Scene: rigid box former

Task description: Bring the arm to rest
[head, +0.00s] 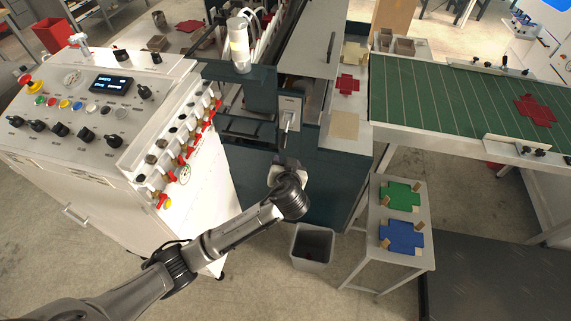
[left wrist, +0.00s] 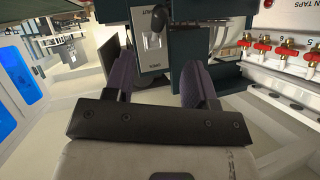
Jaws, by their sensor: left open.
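My left arm reaches in from the lower left of the head view. Its gripper (head: 286,164) is in front of the dark teal machine (head: 326,190), below a light plate with a handle (head: 289,116). In the left wrist view the gripper (left wrist: 158,78) has its two purple-grey fingers apart with nothing held between them. Beyond the fingers is the plate (left wrist: 151,57) with a dark rounded lever knob (left wrist: 154,43). The fingers look apart from the knob. My right gripper is in neither view.
A white control console (head: 92,150) with buttons and red taps stands close at the left. A grey bin (head: 312,246) is on the floor below. A side table (head: 380,251) holds green and blue blanks. A green conveyor (head: 440,100) runs at the right.

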